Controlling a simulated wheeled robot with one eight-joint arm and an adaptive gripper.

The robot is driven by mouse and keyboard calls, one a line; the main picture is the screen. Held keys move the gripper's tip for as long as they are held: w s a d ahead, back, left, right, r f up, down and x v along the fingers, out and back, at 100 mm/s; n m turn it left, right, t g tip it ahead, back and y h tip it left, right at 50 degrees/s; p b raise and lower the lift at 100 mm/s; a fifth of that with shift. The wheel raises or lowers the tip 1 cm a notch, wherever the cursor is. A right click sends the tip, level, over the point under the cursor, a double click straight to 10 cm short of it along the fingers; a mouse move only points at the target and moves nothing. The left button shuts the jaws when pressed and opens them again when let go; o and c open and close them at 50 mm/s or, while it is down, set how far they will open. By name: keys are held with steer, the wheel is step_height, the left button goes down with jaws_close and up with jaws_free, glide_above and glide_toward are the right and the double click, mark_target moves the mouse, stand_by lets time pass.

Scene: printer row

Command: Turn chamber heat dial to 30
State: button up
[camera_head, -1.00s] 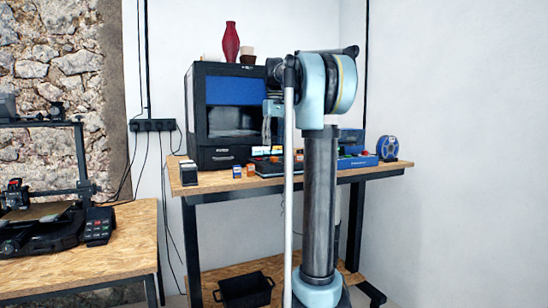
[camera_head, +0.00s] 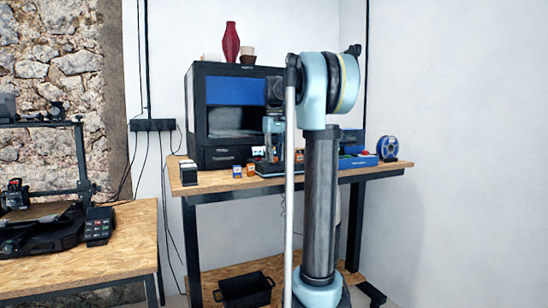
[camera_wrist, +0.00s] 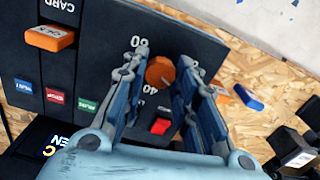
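In the wrist view, an orange round dial (camera_wrist: 160,72) sits on a dark panel (camera_wrist: 92,50). Printed numbers beside it look like 60 and 40, seen upside down; its pointer is not clear. My gripper (camera_wrist: 160,67) points at the panel with its blue fingers apart, one on each side of the dial. I cannot tell whether either finger touches it. In the head view my gripper (camera_head: 271,154) is down over the control box (camera_head: 268,171) on the far bench; my arm hides part of the box and the dial is not discernible.
An orange lever (camera_wrist: 50,37), several coloured buttons and a red switch (camera_wrist: 160,126) share the panel. A blue piece (camera_wrist: 248,97) lies on the bench. In the head view, a printer (camera_head: 222,110) stands behind the box and a blue spool (camera_head: 388,147) at right.

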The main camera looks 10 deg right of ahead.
steer(key=shift+c, duration=0.7)
steer(key=shift+m, duration=0.4)
steer(key=o, duration=1.1)
step_height(320, 180, up, 12)
steer(key=shift+w+f, duration=0.1)
